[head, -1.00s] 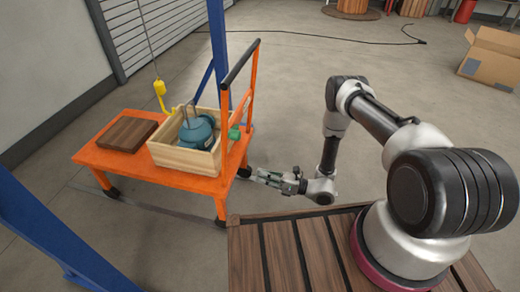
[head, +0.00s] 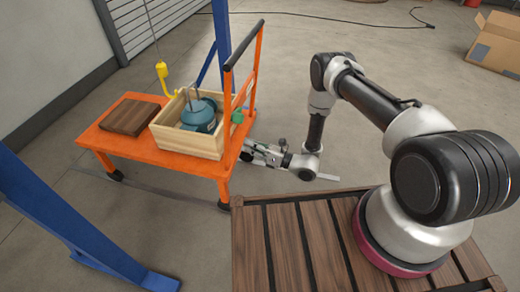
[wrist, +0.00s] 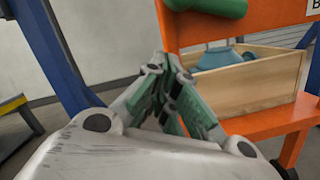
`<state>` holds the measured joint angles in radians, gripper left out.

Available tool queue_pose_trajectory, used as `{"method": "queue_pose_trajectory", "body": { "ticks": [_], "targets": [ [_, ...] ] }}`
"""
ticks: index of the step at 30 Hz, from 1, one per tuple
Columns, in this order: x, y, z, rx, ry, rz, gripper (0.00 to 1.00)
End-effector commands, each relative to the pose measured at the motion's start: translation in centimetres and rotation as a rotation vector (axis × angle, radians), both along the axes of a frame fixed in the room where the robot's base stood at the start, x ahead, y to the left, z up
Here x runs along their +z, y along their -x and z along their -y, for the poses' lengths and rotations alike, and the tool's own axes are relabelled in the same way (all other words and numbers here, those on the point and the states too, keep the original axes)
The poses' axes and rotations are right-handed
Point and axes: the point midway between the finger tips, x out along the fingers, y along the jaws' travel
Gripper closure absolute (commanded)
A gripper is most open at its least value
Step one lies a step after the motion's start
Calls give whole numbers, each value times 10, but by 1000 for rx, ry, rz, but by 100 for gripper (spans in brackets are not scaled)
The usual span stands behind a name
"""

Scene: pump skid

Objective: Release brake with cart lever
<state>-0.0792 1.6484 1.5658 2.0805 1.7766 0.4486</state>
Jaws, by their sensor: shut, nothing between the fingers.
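The orange cart (head: 165,155) stands left of my arm, with an upright orange handle frame topped by a black bar. A green part (head: 238,116) sits on that frame beside the crate; in the wrist view a green cylinder (wrist: 205,8) crosses the top edge, partly cut off. I cannot tell for sure whether this is the brake lever. My gripper (head: 247,150) is at the cart's right end, below the green part. In the wrist view my gripper (wrist: 166,68) is shut and empty, its tips in front of the orange frame, below the cylinder and apart from it.
A wooden crate (head: 185,145) holding a blue pump stands on the cart, beside a brown wooden block (head: 130,117). A yellow hook (head: 163,80) hangs above. Blue posts (head: 75,225) stand near the cart.

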Motion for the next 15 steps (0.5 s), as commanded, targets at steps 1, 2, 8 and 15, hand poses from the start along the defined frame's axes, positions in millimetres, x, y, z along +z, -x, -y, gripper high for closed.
{"method": "queue_pose_trajectory", "body": {
  "ticks": [1,2,8,15],
  "targets": [
    [2,-4,-10,4,0,3,100],
    [3,-6,-16,4,0,3,100],
    [25,-23,-21,-2,0,2,100],
    [39,-30,-19,-1,0,0,100]
  ]
}}
